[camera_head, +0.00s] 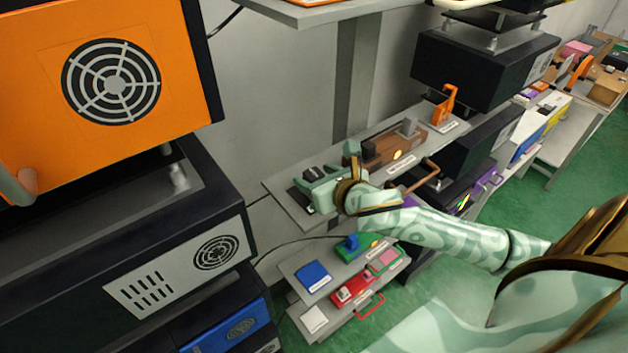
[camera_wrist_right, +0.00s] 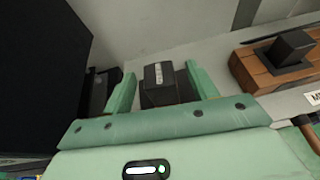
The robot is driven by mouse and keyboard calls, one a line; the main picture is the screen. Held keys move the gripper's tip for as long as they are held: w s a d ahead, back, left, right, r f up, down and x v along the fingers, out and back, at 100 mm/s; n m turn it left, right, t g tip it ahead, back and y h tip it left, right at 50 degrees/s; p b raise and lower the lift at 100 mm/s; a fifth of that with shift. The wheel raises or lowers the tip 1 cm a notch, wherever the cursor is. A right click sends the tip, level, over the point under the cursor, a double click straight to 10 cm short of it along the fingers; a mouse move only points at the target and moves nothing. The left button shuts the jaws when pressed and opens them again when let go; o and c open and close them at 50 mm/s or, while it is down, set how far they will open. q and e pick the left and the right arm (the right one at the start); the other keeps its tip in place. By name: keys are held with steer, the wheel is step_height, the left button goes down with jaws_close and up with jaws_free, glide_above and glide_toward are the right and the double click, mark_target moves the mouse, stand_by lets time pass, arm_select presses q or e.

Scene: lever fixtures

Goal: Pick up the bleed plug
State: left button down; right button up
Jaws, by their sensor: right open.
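A small dark grey block with a pale label, which looks like the bleed plug (camera_wrist_right: 160,92), stands between the fingers of my right gripper (camera_wrist_right: 160,74) in the wrist view. The label is too small to read. My right gripper is open, with one finger on each side of the block, and I cannot tell whether they touch it. In the head view my right gripper (camera_head: 314,181) is over the left end of the grey shelf (camera_head: 281,186), hiding most of the block. My left gripper is out of view.
A brown fixture with a grey block (camera_wrist_right: 292,47) is right of the gripper; it also shows in the head view (camera_head: 392,147). A large orange-and-black machine (camera_head: 150,60) stands left. A lower shelf holds a blue pad (camera_head: 313,273) and red items (camera_head: 352,290).

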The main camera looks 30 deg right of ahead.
steer(key=shift+x, duration=0.85)
steer(key=shift+s, duration=0.1)
steer(key=c, duration=1.1)
